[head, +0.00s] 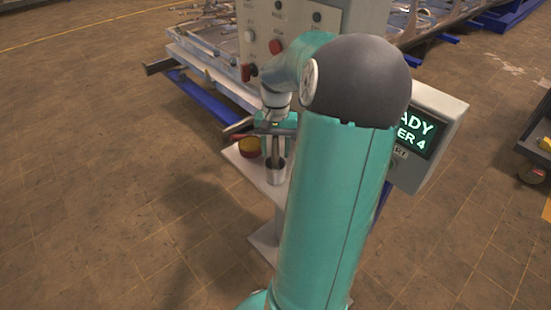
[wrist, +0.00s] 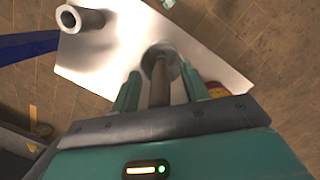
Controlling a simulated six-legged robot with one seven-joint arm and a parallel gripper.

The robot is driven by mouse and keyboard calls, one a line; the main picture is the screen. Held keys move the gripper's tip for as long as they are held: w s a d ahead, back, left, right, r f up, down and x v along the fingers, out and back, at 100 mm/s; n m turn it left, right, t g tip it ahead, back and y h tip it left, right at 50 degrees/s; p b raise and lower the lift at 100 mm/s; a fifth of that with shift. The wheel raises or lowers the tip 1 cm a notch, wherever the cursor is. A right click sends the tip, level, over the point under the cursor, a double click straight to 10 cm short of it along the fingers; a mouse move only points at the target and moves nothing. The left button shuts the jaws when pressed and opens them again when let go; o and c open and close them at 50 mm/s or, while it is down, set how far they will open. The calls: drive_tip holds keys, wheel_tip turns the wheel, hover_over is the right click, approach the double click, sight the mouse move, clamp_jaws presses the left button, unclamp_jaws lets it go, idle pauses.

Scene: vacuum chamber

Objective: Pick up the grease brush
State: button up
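The grease brush shows as a brownish handle (wrist: 159,93) standing in a small metal cup (wrist: 161,60); its bristle end is hidden in the cup. In the head view the handle (head: 275,152) rises from the cup (head: 276,174) beneath my gripper (head: 275,133). In the wrist view my gripper (wrist: 160,88) has its two teal fingers apart, one on each side of the handle. A gap shows between the handle and each finger. The cup stands on a pale stand top (wrist: 105,62).
A red and yellow round container (head: 249,147) sits beside the cup. A hollow metal tube (wrist: 82,19) is at the stand top's far left in the wrist view. A control panel (head: 290,35) and a lit screen box (head: 425,135) stand close by. Floor is clear at left.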

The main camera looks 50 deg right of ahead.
clamp_jaws()
drive_tip(key=shift+r, duration=0.1)
